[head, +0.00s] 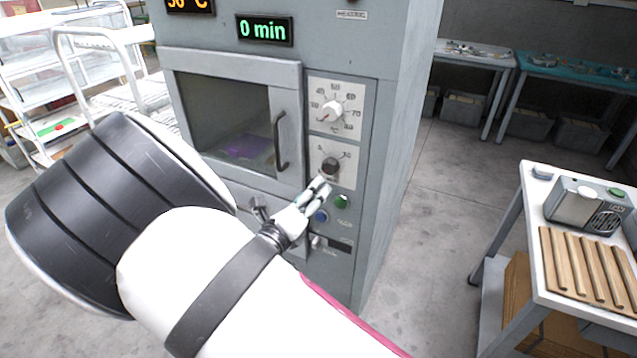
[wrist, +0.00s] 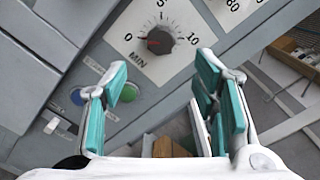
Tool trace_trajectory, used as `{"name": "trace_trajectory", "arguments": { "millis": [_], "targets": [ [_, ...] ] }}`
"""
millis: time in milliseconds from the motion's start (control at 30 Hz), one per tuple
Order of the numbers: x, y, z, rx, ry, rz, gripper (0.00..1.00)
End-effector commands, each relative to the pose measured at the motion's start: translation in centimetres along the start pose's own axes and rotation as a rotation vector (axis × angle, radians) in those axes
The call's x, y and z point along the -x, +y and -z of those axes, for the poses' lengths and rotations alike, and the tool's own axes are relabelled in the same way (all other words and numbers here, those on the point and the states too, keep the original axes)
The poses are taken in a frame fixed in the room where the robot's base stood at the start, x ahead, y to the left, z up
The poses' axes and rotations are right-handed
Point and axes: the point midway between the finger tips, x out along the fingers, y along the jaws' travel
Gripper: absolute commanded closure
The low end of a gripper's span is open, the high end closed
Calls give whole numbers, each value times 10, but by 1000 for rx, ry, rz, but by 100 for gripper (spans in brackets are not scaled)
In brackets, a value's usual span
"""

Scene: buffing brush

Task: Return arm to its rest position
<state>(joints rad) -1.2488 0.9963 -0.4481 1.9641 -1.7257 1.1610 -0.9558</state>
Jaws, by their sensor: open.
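My gripper (head: 318,190) is in front of the control panel of a grey oven-like machine (head: 232,62), near the lower dial (head: 330,166). In the wrist view my gripper (wrist: 165,95) is open and empty, with its two teal-padded fingers apart. The lower dial (wrist: 160,40) shows ahead of the fingers, marked 0, 5, 10 and MIN, with its pointer near 0. I cannot tell from the head view whether a finger touches the panel. My white arm crosses the lower left of the head view and hides part of the machine's lower front.
The machine's door (head: 240,115) is shut, with a purple thing (head: 247,146) behind its window. Its display (head: 264,29) reads 0 min. A green button (head: 341,202) and a blue button (head: 321,216) sit below the dial. A white table (head: 535,215) stands right; open floor (head: 440,190) lies between.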

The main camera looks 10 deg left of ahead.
Motion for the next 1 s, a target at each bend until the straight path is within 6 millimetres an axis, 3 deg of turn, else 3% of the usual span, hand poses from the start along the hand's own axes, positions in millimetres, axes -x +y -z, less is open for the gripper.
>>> {"name": "trace_trajectory", "arguments": {
  "millis": [200, 733, 867, 1000],
  "targets": [
    [17, 0, 0, 0, 0, 1, 46],
    [16, -2, 1, -7, 7, 4, 46],
    [1, -37, 12, -123, 115, 55, 46],
    [-17, -100, 39, -363, 319, 163, 46]
  ]
}}
